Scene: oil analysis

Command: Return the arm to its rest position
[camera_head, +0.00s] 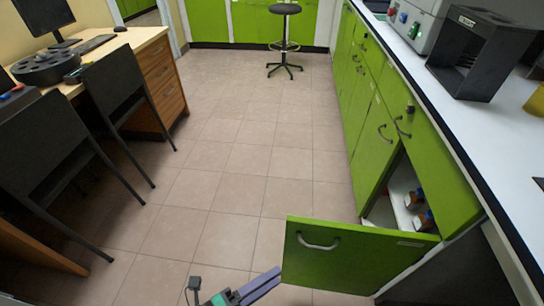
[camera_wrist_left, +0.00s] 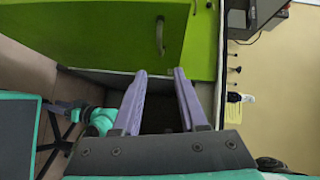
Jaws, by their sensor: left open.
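My left gripper (camera_head: 262,286) is at the bottom edge of the head view, beside the open green cabinet door (camera_head: 355,268). Its purple fingers overlap in that view. In the left wrist view, my left gripper (camera_wrist_left: 159,74) shows two purple fingers spread apart with nothing held between them. A green panel with a metal handle (camera_wrist_left: 160,35) is beyond the fingertips. I cannot tell from this view how far the fingertips are from it.
Small bottles (camera_head: 416,204) stand inside the open cabinet. A white counter (camera_head: 482,150) with a black rack (camera_head: 478,55) runs along the right. Dark chairs (camera_head: 118,88) and a desk are at left. A stool (camera_head: 285,45) stands far back. The tiled floor (camera_head: 235,160) between is clear.

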